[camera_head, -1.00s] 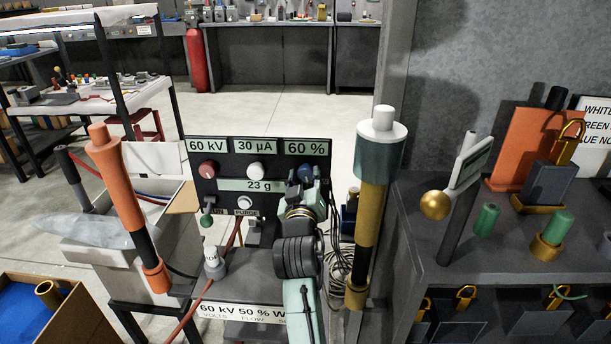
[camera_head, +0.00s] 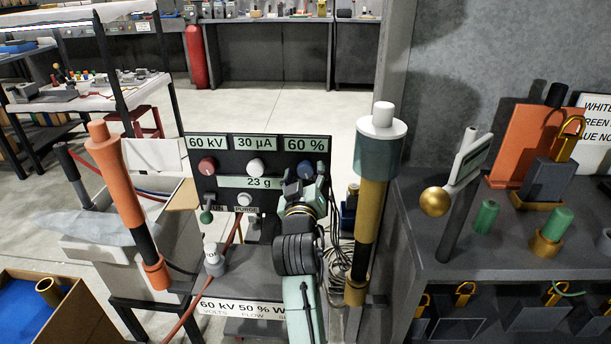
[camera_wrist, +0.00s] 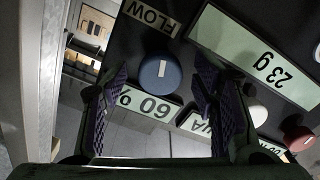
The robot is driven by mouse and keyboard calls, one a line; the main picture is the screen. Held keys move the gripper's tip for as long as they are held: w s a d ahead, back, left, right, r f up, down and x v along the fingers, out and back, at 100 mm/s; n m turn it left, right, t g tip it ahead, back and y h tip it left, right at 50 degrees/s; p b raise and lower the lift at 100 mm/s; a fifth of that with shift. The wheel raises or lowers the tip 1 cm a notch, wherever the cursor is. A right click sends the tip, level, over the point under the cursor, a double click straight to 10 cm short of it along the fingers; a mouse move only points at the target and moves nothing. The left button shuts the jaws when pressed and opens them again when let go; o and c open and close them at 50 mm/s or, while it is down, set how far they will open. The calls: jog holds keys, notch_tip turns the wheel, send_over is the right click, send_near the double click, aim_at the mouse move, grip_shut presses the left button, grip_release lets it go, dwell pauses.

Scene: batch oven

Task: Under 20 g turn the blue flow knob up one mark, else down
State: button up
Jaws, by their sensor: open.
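The control panel (camera_head: 222,184) carries a blue flow knob (camera_head: 306,168) on its right side, under a display reading 60 %. The display below reads 23 g (camera_head: 258,182). In the wrist view the blue knob (camera_wrist: 160,72), with a pale pointer mark, lies between the open fingers of my gripper (camera_wrist: 163,100). The fingers stand on both sides of the knob, and I see no clear contact. The 60 % display (camera_wrist: 150,104) and the 23 g display (camera_wrist: 258,56) show there upside down. In the head view my gripper (camera_head: 306,182) partly covers the knob's lower side.
A grey shelf (camera_head: 430,245) stands right.

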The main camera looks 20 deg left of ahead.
jog(key=v, duration=0.7)
jog(key=shift+s, duration=0.2)
